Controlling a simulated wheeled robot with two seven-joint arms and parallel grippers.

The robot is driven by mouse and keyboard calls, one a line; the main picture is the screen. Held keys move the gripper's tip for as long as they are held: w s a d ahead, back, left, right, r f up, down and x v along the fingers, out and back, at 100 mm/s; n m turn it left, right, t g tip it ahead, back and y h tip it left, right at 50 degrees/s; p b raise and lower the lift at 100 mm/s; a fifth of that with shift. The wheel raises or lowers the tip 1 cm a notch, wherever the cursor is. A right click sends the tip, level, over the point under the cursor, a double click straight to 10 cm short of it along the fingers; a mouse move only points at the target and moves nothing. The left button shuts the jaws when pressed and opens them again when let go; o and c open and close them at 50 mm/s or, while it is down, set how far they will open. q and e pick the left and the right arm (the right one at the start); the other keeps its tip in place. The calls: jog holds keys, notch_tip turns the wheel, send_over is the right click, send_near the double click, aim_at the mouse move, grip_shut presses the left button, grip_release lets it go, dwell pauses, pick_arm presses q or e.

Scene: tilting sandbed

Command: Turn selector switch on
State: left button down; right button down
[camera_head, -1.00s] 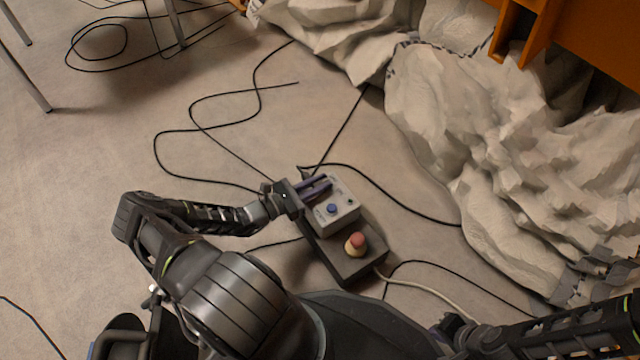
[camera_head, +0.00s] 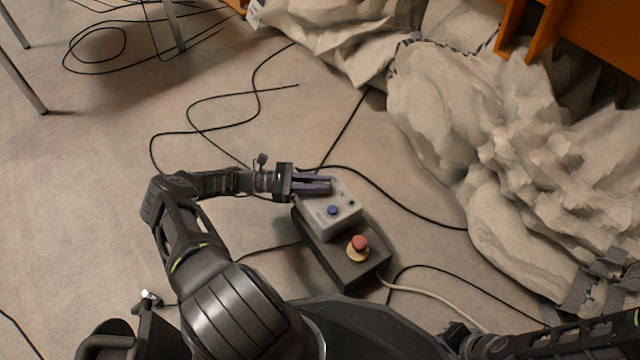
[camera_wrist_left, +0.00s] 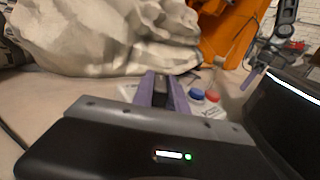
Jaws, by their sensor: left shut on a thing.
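A grey control box (camera_head: 346,222) with a blue button (camera_head: 333,210) and small dark knobs sits on a dark base (camera_head: 330,262). My left gripper (camera_head: 328,184) reaches in from the left, its purple fingers over the box's upper left part. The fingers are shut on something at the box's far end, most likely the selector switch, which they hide. In the left wrist view, the purple fingers (camera_wrist_left: 163,98) point away, with the blue button (camera_wrist_left: 196,94) and a red button (camera_wrist_left: 212,96) to their right.
A red mushroom button (camera_head: 360,242) on a yellow collar stands on the dark base near the box. Black cables (camera_head: 350,120) and a pale cable (camera_head: 430,300) lie on the floor. Crumpled pale sandbed material (camera_head: 480,130) and an orange frame (camera_head: 585,45) are at right.

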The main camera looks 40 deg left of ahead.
aim_at(320, 183)
pick_arm(q)
jog(key=shift+g, duration=0.3)
jog(key=c, duration=1.3)
grip_release()
jog(key=shift+r, duration=0.1)
notch_tip(320, 183, up, 10)
jog(key=p, duration=0.5)
jog(key=shift+p, duration=0.3)
